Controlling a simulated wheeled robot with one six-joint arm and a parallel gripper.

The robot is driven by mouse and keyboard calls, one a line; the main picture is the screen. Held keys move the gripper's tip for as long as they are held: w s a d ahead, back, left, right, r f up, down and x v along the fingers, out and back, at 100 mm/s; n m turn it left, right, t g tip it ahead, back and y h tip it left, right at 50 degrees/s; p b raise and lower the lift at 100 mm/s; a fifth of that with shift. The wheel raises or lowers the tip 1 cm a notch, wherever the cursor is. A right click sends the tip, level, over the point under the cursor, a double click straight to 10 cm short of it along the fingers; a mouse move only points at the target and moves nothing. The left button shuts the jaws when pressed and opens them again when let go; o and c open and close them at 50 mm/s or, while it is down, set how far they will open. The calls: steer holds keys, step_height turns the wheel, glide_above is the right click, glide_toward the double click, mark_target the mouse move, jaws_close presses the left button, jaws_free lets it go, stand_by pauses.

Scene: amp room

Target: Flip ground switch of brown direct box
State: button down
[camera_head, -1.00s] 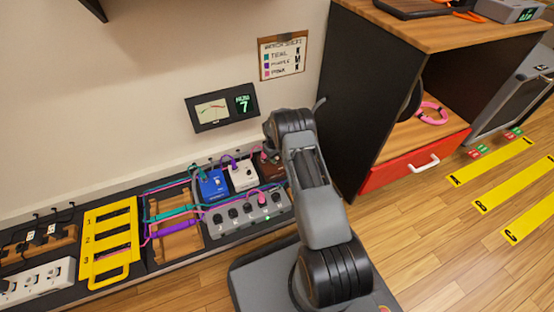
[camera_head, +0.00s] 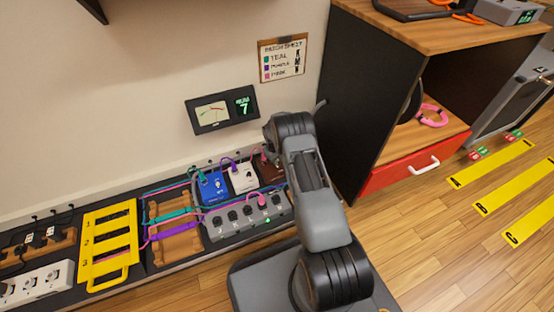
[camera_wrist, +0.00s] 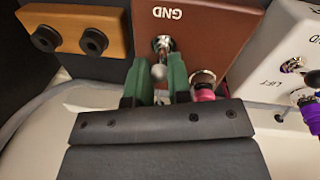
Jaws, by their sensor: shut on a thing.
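The brown direct box (camera_wrist: 215,25) fills the top middle of the wrist view, with its GND lettering upside down there. In the head view the brown box (camera_head: 271,170) is partly hidden behind my arm. Its metal ground switch (camera_wrist: 160,45) shows below the lettering, with a rounded lever tip between my fingers. My gripper (camera_wrist: 162,84) has its green fingers at the switch, one on each side of the lever, closed on it. A pink plug (camera_wrist: 203,88) sits in the box's jack close beside the right finger. My fingertips are hidden in the head view.
A white box (camera_wrist: 275,60) marked LIFT, with a purple plug (camera_wrist: 312,112), stands right of the brown box in the wrist view. A wooden block with black knobs (camera_wrist: 75,33) is at the left. A blue box (camera_head: 213,187) and grey unit (camera_head: 235,217) stand nearby in the head view.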

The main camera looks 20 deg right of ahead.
steer(key=shift+s+r, duration=0.1)
steer(key=shift+t+p, duration=0.5)
steer(key=shift+p, duration=0.05)
steer(key=shift+s+t+p, duration=0.3)
steer(key=shift+t+p, duration=0.1)
steer(key=shift+t, duration=0.1)
steer(key=shift+s+f+t+b, duration=0.25)
steer(key=shift+t+b, duration=0.6)
steer(key=shift+t, duration=0.15)
steer(key=shift+s+a+r+t, duration=0.1)
steer(key=shift+s+r+t, duration=0.1)
steer(key=shift+t, duration=0.7)
steer(key=shift+s, duration=0.1)
